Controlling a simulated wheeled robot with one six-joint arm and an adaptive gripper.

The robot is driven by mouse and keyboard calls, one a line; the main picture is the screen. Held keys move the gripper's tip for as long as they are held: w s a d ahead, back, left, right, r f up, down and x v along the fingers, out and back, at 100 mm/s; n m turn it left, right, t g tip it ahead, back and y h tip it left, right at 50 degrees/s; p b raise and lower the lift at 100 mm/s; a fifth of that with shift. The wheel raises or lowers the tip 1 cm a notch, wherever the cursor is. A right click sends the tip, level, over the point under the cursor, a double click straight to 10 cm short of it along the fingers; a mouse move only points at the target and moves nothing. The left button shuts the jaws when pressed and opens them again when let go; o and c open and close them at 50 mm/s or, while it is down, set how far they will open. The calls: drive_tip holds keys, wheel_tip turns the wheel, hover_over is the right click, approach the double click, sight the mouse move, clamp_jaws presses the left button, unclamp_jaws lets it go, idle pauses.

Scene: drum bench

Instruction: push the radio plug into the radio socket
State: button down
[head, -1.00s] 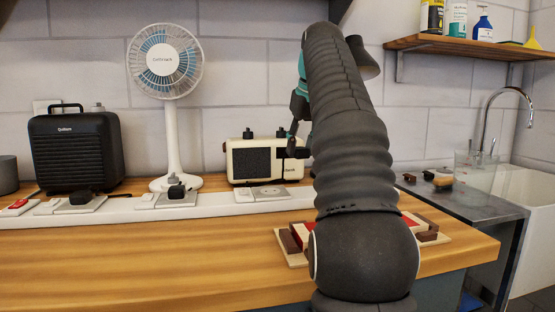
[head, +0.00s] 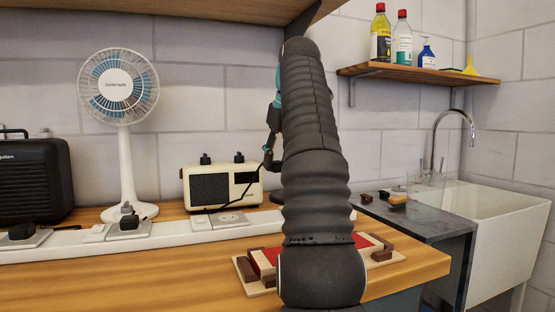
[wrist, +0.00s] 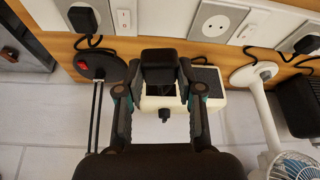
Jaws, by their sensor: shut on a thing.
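My gripper (wrist: 160,85) is shut on the black radio plug (wrist: 160,56) in the wrist view. In the head view my gripper (head: 270,155) is partly hidden behind my arm, right of and above the cream radio (head: 222,186). A dark cord hangs from it towards the bench strip. The radio socket (head: 229,218) is an empty round outlet on the white strip in front of the radio. It also shows in the wrist view (wrist: 214,26), above and right of the plug. The plug is apart from the socket. The radio is partly hidden behind my gripper in the wrist view.
The white fan (head: 122,130) and black heater-like box (head: 35,180) stand left. Black plugs (head: 129,221) sit in other outlets. A wooden tray (head: 242,270) with red inside lies below my arm. The sink (head: 490,225) and bottle shelf (head: 420,74) are at right.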

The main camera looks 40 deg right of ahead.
drive_tip(key=shift+w+a, duration=0.1)
drive_tip(key=shift+m+h, duration=0.3)
drive_tip(key=shift+m, duration=0.6)
drive_tip(key=shift+w+a+f+b, duration=0.5)
drive_tip(key=shift+w+a+f, duration=0.5)
drive_tip(key=shift+a, duration=0.5)
drive_tip(key=shift+w+a+f+b, duration=0.45)
drive_tip(key=shift+w+a+f, duration=0.4)
drive_tip(key=shift+w+a, duration=0.5)
drive_tip(key=shift+w+a+f+b, duration=0.5)
drive_tip(key=shift+w+a+f, duration=0.4)
drive_tip(key=shift+a, duration=0.8)
drive_tip(key=shift+f, duration=0.4)
drive_tip(key=shift+f+b, duration=0.3)
drive_tip(key=shift+b, duration=0.1)
drive_tip(key=shift+f+b, duration=0.9)
drive_tip(key=shift+f, duration=0.45)
drive_tip(key=shift+p, duration=0.4)
drive_tip(key=shift+f, duration=0.35)
